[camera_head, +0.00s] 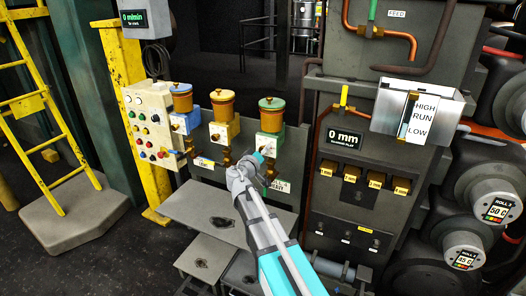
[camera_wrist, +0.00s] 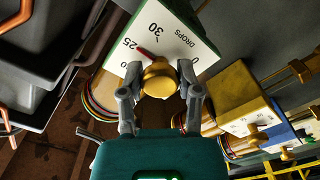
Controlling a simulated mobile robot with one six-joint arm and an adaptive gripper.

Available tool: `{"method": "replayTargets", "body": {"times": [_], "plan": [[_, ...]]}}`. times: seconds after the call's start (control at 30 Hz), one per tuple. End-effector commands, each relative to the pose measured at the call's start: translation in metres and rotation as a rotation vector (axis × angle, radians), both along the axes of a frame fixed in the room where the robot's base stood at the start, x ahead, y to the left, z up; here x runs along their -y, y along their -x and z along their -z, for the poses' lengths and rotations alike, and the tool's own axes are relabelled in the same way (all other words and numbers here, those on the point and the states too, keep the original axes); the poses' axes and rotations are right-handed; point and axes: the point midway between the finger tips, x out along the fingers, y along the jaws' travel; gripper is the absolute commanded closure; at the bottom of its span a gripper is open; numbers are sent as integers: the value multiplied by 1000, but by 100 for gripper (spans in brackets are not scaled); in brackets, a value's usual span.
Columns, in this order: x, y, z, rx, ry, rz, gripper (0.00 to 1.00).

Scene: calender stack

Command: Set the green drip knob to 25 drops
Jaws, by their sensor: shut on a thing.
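The green drip unit (camera_head: 269,141) is the rightmost of three brass-topped units in the head view. Its white dial plate (camera_wrist: 180,38) fills the top of the wrist view, tilted, with 25, 30, 0 and DROPS readable. My gripper (camera_head: 259,165) reaches this unit from below. In the wrist view my gripper (camera_wrist: 160,88) has its two fingers on either side of the round brass knob (camera_wrist: 159,76), shut on it. The red pointer (camera_wrist: 147,54) sticks out from the knob, its tip close to the 25 mark. In the head view my gripper hides part of the dial.
The yellow drip unit (camera_head: 222,132) and blue drip unit (camera_head: 183,123) stand to the left. A button panel (camera_head: 150,125) is farther left. A grey step plate (camera_head: 205,212) lies below. The dark cabinet with brass levers (camera_head: 351,172) stands to the right.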

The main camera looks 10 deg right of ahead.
Motion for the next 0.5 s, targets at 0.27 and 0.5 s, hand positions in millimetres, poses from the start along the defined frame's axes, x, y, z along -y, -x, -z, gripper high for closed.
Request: {"method": "replayTargets", "body": {"times": [0.27,0.5], "plan": [[0,-1,0,-28,40,-1,100],[0,-1,0,-28,39,-1,39]]}}
